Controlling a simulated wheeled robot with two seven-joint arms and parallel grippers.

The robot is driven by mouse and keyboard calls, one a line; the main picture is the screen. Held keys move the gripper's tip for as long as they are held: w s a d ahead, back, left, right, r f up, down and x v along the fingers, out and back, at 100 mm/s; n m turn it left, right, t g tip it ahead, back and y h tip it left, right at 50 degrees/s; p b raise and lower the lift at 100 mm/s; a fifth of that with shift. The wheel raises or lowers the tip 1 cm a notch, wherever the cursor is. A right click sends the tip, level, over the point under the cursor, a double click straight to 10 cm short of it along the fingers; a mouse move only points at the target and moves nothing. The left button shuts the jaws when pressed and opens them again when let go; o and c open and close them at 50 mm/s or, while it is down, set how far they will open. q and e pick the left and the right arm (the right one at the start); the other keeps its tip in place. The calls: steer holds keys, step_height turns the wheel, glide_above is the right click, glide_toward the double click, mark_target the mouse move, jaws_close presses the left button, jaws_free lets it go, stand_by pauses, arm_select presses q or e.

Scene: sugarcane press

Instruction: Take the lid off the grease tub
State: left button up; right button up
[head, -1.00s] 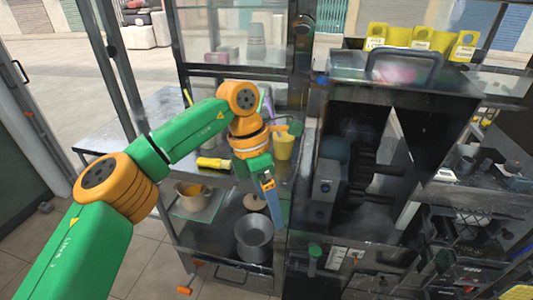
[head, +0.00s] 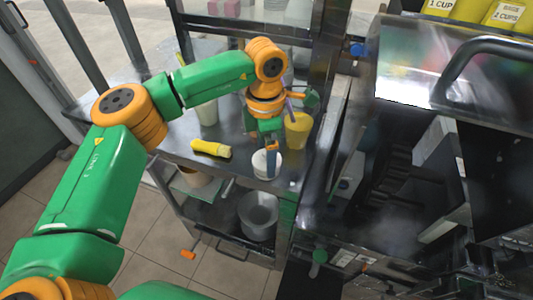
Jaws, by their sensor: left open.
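A small white round tub (head: 260,166), which looks like the grease tub, stands on the metal counter near its front edge. My left gripper (head: 271,160) comes down from above and hides part of the tub's top. The gripper is open, its fingers at or just over the tub; I cannot tell whether they touch it. The lid cannot be made out clearly from the tub's body. My right gripper is out of view.
A yellow cup (head: 297,131) stands close behind and right of the tub. A yellow-handled tool (head: 211,149) lies to its left. A metal pot (head: 258,213) sits on the shelf below. The dark press machine (head: 400,190) fills the right side.

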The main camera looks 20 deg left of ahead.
arm_select(q)
steer(key=shift+w+f, duration=0.4)
steer(key=shift+f, duration=0.05)
steer(key=shift+c, duration=0.2)
steer(key=shift+s, duration=0.15)
steer(key=c, duration=1)
